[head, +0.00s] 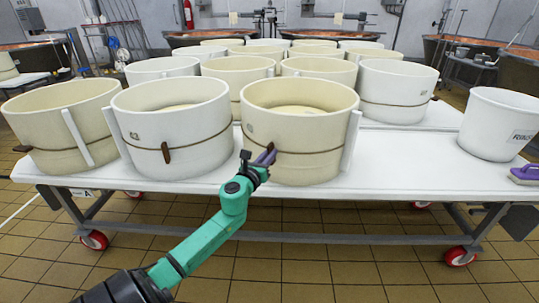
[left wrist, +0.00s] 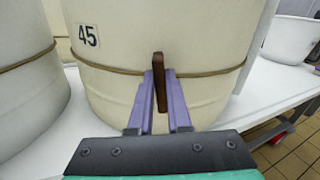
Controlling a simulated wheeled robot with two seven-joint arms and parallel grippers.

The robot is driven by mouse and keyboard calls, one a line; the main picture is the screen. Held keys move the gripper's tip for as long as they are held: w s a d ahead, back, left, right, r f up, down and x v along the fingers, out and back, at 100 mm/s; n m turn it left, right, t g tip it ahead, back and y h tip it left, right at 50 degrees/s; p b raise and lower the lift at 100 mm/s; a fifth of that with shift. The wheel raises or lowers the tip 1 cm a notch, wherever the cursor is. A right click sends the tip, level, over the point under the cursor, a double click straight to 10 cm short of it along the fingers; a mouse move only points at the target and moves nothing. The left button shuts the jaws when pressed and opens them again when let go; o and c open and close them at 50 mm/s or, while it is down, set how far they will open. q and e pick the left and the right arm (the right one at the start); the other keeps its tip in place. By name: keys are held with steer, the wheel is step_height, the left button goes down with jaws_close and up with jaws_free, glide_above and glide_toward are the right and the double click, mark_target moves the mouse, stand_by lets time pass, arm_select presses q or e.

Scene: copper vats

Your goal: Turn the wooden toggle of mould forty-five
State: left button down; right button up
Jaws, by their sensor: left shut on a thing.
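Mould forty-five (head: 310,135) is a cream round mould at the front of the white table, with a cord around it. Its label "45" (left wrist: 86,36) shows in the left wrist view. Its brown wooden toggle (left wrist: 158,66) stands roughly upright at the cord. My left gripper (head: 268,154) reaches the mould's front from below. In the left wrist view, the purple fingers of the left gripper (left wrist: 159,90) are on both sides of the toggle, shut on it, with its top sticking out above them. The fingers partly hide the toggle in the head view. My right gripper is not in view.
A white mould (head: 175,115) with an upright toggle (head: 166,152) stands close on the left. Several more moulds crowd behind. A white bucket (head: 497,125) and a purple-handled brush (head: 525,174) are at the right. The table (head: 420,180) is clear between mould forty-five and the bucket.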

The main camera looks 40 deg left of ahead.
arm_select(q)
steer(key=n, duration=0.4)
steer(key=shift+a+f, duration=0.1)
steer(key=n+p, duration=0.1)
steer(key=n, duration=0.2)
steer(key=shift+a, duration=0.1)
steer(key=shift+s+a+f+n+p, duration=0.15)
steer(key=shift+n+p, duration=0.3)
steer(key=shift+n, duration=1.15)
steer(key=shift+w+d+f+n+p, duration=0.1)
steer(key=shift+n+p, duration=0.3)
steer(key=shift+n, duration=1.2)
steer(key=shift+s+a+f+n+p, duration=0.15)
steer(key=shift+n+p, duration=0.3)
steer(key=shift+n, duration=1.15)
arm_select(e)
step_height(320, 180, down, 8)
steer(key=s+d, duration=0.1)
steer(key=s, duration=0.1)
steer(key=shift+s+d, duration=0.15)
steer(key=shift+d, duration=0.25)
arm_select(q)
steer(key=shift+w+d, duration=0.1)
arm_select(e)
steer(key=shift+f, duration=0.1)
arm_select(q)
steer(key=c, duration=0.9)
jaws_free()
steer(key=shift+o, duration=0.2)
steer(key=shift+r, duration=0.1)
